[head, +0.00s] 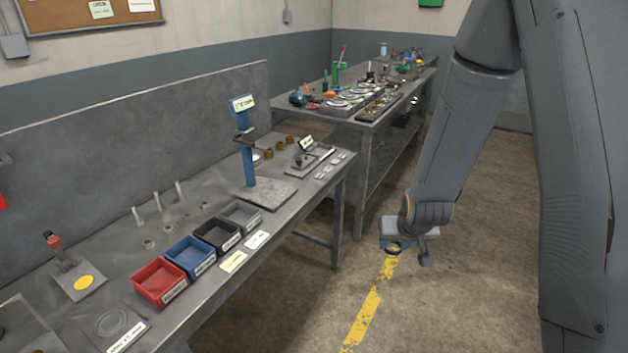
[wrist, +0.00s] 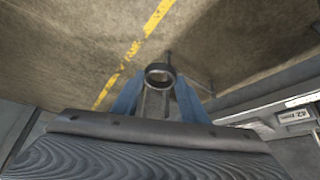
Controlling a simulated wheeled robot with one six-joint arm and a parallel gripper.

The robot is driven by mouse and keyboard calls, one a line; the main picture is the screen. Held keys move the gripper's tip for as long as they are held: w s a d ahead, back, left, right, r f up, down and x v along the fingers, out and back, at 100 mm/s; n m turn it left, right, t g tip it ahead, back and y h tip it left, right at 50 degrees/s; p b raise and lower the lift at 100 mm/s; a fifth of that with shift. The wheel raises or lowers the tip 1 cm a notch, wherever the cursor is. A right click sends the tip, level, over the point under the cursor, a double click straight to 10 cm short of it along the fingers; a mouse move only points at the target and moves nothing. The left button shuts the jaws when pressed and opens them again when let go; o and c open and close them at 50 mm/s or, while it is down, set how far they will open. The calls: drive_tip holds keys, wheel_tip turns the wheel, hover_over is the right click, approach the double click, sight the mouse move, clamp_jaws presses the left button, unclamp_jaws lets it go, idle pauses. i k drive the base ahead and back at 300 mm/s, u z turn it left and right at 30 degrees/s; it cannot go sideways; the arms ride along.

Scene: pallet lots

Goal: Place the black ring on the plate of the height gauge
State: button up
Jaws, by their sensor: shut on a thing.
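The height gauge (head: 247,150) stands on the near bench in the head view, a blue upright column with a sign on top. Its speckled grey plate (head: 265,192) lies flat at the column's foot and looks bare. My gripper (head: 408,252) hangs over the floor to the right of the bench, apart from the gauge. In the wrist view my gripper's blue fingers (wrist: 158,84) are shut on the black ring (wrist: 158,68), whose round opening faces the camera. The ring is hard to make out in the head view.
Red (head: 160,283), blue (head: 189,257), black (head: 217,236) and grey bins (head: 241,215) line the bench's front left of the gauge. A small fixture (head: 308,155) and brass parts stand behind and right of it. A second, cluttered bench (head: 365,110) is farther back. Open floor surrounds my gripper.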

sight(266, 190)
drive_tip(key=z, duration=0.15)
drive_tip(key=i, duration=1.4)
drive_tip(key=u, duration=0.55)
